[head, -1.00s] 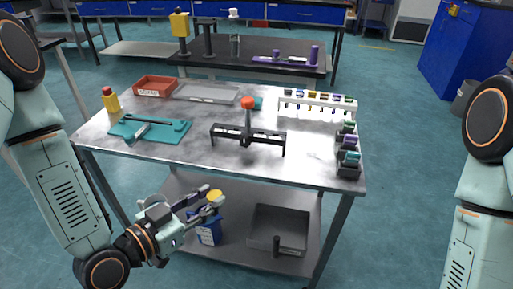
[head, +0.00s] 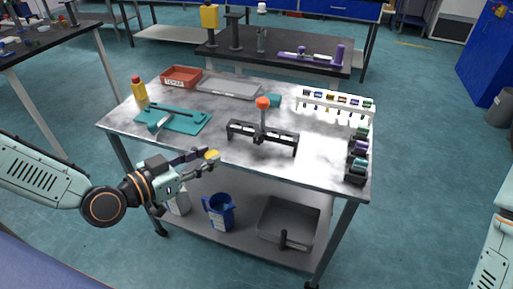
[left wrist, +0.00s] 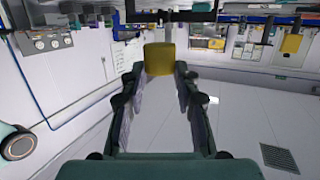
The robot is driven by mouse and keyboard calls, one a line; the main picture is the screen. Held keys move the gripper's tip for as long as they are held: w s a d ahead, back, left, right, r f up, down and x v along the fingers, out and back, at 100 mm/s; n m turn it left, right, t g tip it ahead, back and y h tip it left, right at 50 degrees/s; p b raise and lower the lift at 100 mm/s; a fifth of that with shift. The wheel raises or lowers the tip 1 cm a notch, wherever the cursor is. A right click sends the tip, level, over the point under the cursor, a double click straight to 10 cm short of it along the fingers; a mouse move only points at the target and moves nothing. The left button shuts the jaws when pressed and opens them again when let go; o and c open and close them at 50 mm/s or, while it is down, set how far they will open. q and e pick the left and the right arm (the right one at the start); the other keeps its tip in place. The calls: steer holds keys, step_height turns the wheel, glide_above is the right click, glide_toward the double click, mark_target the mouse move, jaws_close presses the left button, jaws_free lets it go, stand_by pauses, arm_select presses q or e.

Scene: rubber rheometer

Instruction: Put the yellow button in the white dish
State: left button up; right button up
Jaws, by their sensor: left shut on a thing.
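The yellow button (head: 212,155) is between the fingertips of my left gripper (head: 207,157), which is shut on it. In the head view they appear at the front edge of the steel table. In the left wrist view the yellow button (left wrist: 159,58) shows as a yellow block between the two finger ends of the left gripper (left wrist: 160,72). I cannot pick out a white dish in either view. My right gripper is not in view; only part of my right arm shows at the right edge.
The steel table (head: 205,140) carries a teal tray (head: 185,122), a red bin (head: 181,77), a grey tray (head: 230,86), a black stand with an orange knob (head: 263,103) and a white rack (head: 335,104). A blue jug (head: 220,212) and grey bin (head: 290,222) stand on the lower shelf.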

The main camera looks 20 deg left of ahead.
mark_target(249, 163)
arm_select(q)
steer(key=w+d+f+b, duration=0.2)
steer(key=w+b, duration=0.1)
steer(key=shift+f, duration=0.1)
steer(key=w+d+f+b, duration=0.1)
steer(key=w+f+b, duration=0.1)
steer(key=w, duration=0.1)
steer(key=w+d+f+b, duration=0.2)
steer(key=w, duration=0.1)
steer(key=w+d+f+b, duration=0.1)
steer(key=w+b, duration=0.1)
steer(key=w, duration=0.1)
steer(key=shift+w+d+f, duration=0.1)
steer(key=shift+d+f, duration=0.05)
steer(key=shift+f, duration=0.25)
steer(key=shift+r, duration=0.1)
